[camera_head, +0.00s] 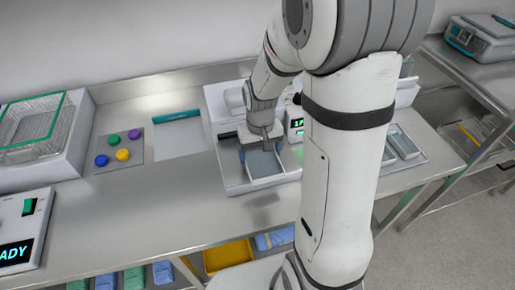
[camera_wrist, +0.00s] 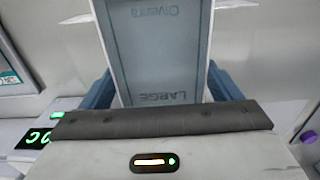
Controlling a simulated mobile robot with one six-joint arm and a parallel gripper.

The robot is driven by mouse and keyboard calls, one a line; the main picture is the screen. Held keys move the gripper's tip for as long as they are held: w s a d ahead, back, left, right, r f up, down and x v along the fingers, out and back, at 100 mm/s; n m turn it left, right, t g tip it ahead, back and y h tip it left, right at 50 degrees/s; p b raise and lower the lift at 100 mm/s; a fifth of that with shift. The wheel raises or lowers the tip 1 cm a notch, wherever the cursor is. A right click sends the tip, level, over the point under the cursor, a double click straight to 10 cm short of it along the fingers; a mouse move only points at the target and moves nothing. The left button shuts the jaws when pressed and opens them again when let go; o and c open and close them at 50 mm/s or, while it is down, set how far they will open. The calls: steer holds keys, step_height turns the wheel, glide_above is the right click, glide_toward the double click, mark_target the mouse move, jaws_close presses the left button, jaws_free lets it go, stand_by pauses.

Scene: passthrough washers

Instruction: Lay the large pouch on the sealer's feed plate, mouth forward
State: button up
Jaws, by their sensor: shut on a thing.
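The large pouch (camera_head: 263,164) is a flat blue-grey panel with pale side edges. In the wrist view the pouch (camera_wrist: 158,62) carries upside-down lettering and the word LARGE. My gripper (camera_head: 260,150) is shut on it, with one blue finger (camera_wrist: 98,92) at its left edge and the other at its right edge. I cannot tell whether the pouch touches the plate. My arm hides much of the sealer and the pouch's far end.
A READY device (camera_head: 22,235) stands front left. Metal trays (camera_head: 402,141) lie right of my arm. The counter's front (camera_head: 140,210) is clear.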

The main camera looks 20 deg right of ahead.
mark_target(259, 150)
steer(key=shift+w+f, duration=0.55)
steer(key=shift+w, duration=0.3)
steer(key=shift+f, duration=0.2)
steer(key=o, duration=0.8)
step_height(259, 150, up, 12)
steer(key=s+r+t, duration=0.1)
steer(key=s, duration=0.4)
steer(key=s+r+t, duration=0.1)
steer(key=s+r, duration=0.1)
steer(key=s, duration=0.2)
steer(key=s+r+t, duration=0.1)
steer(key=s+r, duration=0.1)
steer(key=s, duration=0.3)
steer(key=shift+s+a+r, duration=0.1)
steer(key=shift+s+r, duration=0.1)
steer(key=shift+s, duration=0.1)
